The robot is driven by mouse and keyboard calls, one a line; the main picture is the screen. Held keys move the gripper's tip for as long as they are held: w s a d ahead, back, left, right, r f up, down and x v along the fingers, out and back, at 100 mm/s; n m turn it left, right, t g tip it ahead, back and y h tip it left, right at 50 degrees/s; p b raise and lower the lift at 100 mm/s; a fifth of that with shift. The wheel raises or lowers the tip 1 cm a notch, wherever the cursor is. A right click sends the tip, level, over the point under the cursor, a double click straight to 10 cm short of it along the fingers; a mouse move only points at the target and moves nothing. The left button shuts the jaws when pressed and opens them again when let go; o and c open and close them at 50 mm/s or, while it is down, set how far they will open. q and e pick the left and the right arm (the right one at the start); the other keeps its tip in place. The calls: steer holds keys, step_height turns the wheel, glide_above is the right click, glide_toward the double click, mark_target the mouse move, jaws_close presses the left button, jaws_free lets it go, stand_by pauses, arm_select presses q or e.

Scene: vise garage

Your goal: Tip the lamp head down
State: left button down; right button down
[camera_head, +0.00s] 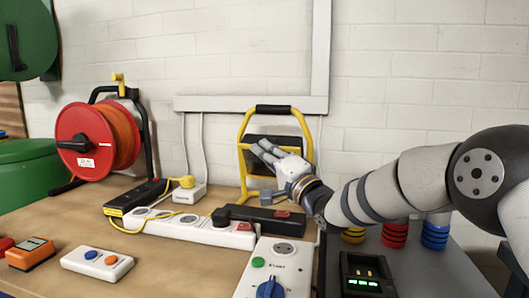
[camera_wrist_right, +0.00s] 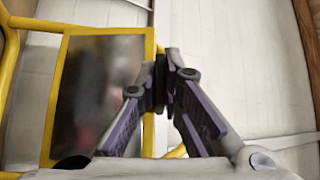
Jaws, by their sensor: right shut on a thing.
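The work lamp has a yellow tubular stand (camera_head: 243,172) with a black handle on top, and it stands on the bench near the wall. Its dark lamp head (camera_head: 256,160) hangs inside the stand and is partly hidden by my right gripper (camera_head: 262,148). In the right wrist view the lamp head (camera_wrist_right: 95,95) is a dark glassy panel with a yellow rim, left of the fingers. My right gripper (camera_wrist_right: 163,82) has its fingertips together at the right side of that rim and is shut on it. My left gripper is not in view.
A red cable reel (camera_head: 85,143) stands at left. A grey socket box (camera_head: 262,258) with a blue knob is near the front.

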steer(key=shift+s+f+n+y+b, duration=0.15)
steer(key=shift+f+n+y+b, duration=0.45)
steer(key=shift+n, duration=0.4)
steer(key=c, duration=1.7)
jaws_free()
steer(key=shift+f, duration=0.1)
steer(key=v, duration=0.7)
steer(key=shift+s+d+f, duration=0.1)
steer(key=shift+s+f, duration=0.05)
steer(key=shift+s, duration=0.05)
steer(key=shift+f, duration=0.1)
